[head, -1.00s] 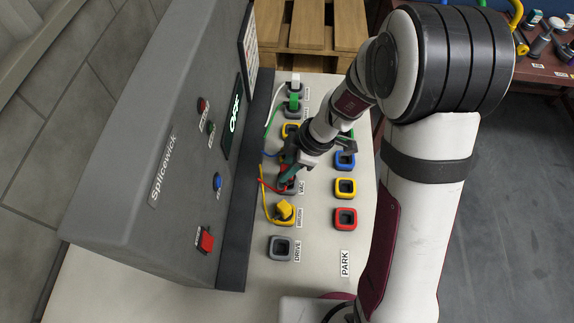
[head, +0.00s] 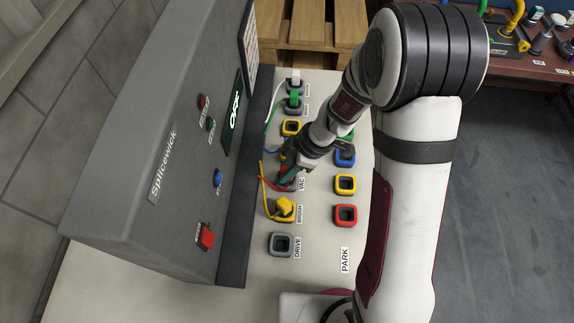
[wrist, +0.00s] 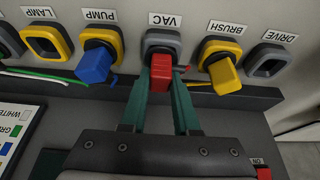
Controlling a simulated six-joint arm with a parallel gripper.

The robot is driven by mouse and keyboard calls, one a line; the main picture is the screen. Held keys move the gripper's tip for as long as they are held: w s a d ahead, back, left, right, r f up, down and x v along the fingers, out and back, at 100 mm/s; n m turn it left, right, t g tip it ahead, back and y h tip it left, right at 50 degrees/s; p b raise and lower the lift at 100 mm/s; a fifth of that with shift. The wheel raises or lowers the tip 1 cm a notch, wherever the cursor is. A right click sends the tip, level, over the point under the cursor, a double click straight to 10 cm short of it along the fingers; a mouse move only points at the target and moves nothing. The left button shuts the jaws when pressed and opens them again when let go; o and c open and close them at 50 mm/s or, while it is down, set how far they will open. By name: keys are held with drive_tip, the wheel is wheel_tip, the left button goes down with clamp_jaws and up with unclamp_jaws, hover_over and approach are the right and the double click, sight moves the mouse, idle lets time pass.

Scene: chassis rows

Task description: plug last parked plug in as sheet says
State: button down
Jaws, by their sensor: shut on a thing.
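My gripper (wrist: 161,80) has its teal fingers shut on the red plug (wrist: 161,70), at the grey VAC socket (wrist: 149,39). The red plug's nose is in or right at the socket mouth; how deep I cannot tell. In the head view my gripper (head: 289,172) covers much of that plug. The four coloured park sockets, green (head: 346,136), blue (head: 345,164), yellow (head: 345,192) and red (head: 345,224), show no plug, though the arm partly covers the upper two. A sheet (wrist: 17,140) with colour names shows at the wrist view's lower left, partly cut off.
A blue plug (wrist: 95,66) is in the PUMP socket and a yellow plug (wrist: 223,75) in BRUSH. LAMP (wrist: 47,42) and DRIVE (wrist: 267,61) are empty. White (head: 294,81) and green (head: 293,97) plugs stand farther back. The grey cabinet (head: 165,125) rises at left.

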drive_tip(key=shift+f, duration=0.15)
drive_tip(key=c, duration=0.6)
unclamp_jaws()
drive_tip(key=v, duration=1.6)
drive_tip(key=shift+a, duration=0.1)
drive_tip(key=s+d+r+m+h, duration=0.1)
drive_tip(key=s+m, duration=0.5)
drive_tip(key=m, duration=0.2)
drive_tip(key=s+d+r+m+h, duration=0.1)
drive_tip(key=s+m, duration=0.6)
drive_tip(key=s+d+r+m, duration=0.1)
drive_tip(key=s+m, duration=0.6)
drive_tip(key=m, duration=0.1)
drive_tip(key=shift+s+d+m+h, duration=0.1)
drive_tip(key=shift+d+m+h, duration=0.2)
drive_tip(key=shift+h, duration=0.1)
